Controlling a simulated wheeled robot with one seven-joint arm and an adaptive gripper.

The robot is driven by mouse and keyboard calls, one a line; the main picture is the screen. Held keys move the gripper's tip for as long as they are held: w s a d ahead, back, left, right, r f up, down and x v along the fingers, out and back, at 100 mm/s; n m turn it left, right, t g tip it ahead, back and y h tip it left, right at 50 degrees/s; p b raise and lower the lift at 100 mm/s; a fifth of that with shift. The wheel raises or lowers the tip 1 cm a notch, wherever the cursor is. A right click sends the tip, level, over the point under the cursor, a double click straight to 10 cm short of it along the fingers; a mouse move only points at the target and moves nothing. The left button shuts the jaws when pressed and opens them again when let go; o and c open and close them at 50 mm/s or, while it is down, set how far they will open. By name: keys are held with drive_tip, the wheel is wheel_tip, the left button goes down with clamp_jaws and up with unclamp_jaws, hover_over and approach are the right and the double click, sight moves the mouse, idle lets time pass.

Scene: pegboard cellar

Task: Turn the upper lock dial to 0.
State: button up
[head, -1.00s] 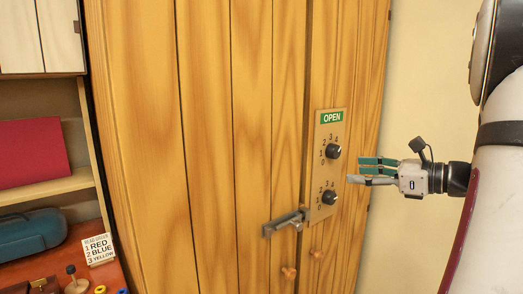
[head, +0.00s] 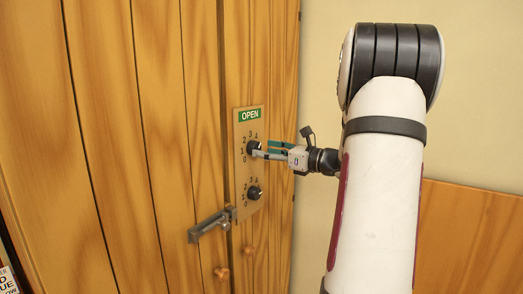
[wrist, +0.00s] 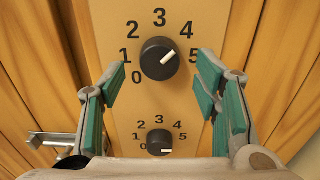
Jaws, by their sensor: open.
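The upper lock dial (wrist: 158,60) is a round black knob with a white pointer. In the wrist view its pointer aims up and right, between 4 and 5; its 0 is at the lower left. The dial also shows in the head view (head: 253,146), partly behind my fingers. My gripper (wrist: 160,76) is open, with green-padded fingers spread left and right of the upper dial and apart from it. In the head view my gripper (head: 264,151) is level with that dial, close to the panel (head: 240,165).
The lower dial (wrist: 160,140) sits below, its pointer aiming right. A metal latch handle (head: 212,224) sticks out at the panel's lower left. A green OPEN sign (head: 249,115) is above. Wooden knobs (head: 222,273) are lower on the doors.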

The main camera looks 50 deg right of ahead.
sight(252, 145)
drive_tip(key=shift+w+a, duration=0.1)
drive_tip(key=shift+w, duration=1.1)
drive_tip(key=c, duration=1.2)
drive_tip(key=shift+o, duration=0.2)
